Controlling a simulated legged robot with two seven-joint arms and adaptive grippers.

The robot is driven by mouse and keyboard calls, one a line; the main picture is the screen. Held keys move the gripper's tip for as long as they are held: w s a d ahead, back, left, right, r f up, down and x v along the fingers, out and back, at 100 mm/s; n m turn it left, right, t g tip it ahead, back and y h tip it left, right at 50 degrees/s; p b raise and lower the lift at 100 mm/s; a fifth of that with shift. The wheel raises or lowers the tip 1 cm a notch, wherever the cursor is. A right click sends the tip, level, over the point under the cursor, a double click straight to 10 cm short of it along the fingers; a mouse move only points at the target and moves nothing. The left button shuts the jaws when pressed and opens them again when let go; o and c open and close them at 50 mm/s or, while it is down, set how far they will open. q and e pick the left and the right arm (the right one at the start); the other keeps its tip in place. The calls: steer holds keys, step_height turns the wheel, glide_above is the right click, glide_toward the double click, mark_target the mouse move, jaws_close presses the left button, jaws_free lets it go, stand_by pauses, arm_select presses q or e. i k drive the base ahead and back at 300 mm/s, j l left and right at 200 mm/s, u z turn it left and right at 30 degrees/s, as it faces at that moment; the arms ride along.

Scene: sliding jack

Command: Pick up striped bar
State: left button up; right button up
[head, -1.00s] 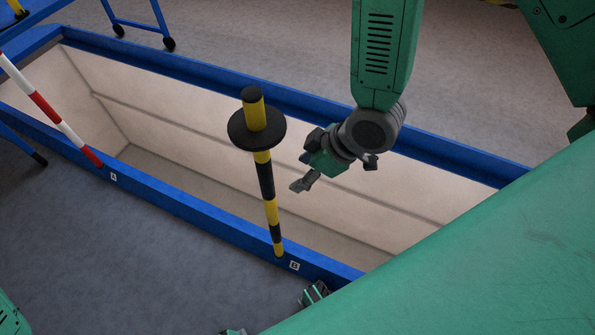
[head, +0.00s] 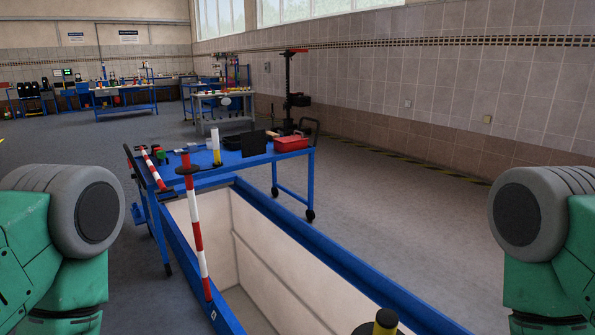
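A red and white striped bar (head: 197,238) with a dark disc near its top stands nearly upright at the left rim of the blue-edged pit. The top of a yellow and black bar (head: 386,320) with a dark disc shows at the bottom edge; the rest of it is cut off. A second red and white striped bar (head: 151,168) lies slanted along the left end of the blue cart. Only upper parts of my two arms show, at the left and right edges. Both grippers are out of view, so what they hold cannot be seen.
The pit's blue rim (head: 343,267) runs from the cart toward the lower right. The blue wheeled cart (head: 256,158) across its far end carries a red tray (head: 291,143) and small items. Workbenches (head: 125,95) stand far back. The floor right of the pit is open.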

mark_target(164, 188)
steer(key=k, duration=0.15)
steer(key=k+u, duration=0.25)
steer(key=u, duration=0.2)
steer(key=k+j+u, duration=0.15)
steer(key=u, duration=0.3)
steer(key=i+u, duration=0.35)
steer(key=i, duration=0.2)
steer(key=i+l+u, duration=0.15)
steer(key=i+u, duration=0.25)
steer(key=i+l, duration=0.15)
steer(key=i, duration=0.9)
steer(key=i+l, duration=0.15)
steer(key=i, duration=2.9)
steer(key=i+z, duration=0.4)
steer(key=i+j+z, duration=0.1)
steer(key=i+z, duration=0.15)
steer(key=z, duration=0.15)
steer(key=i+j+z, duration=0.25)
steer(key=z, duration=0.15)
steer(key=i, duration=0.05)
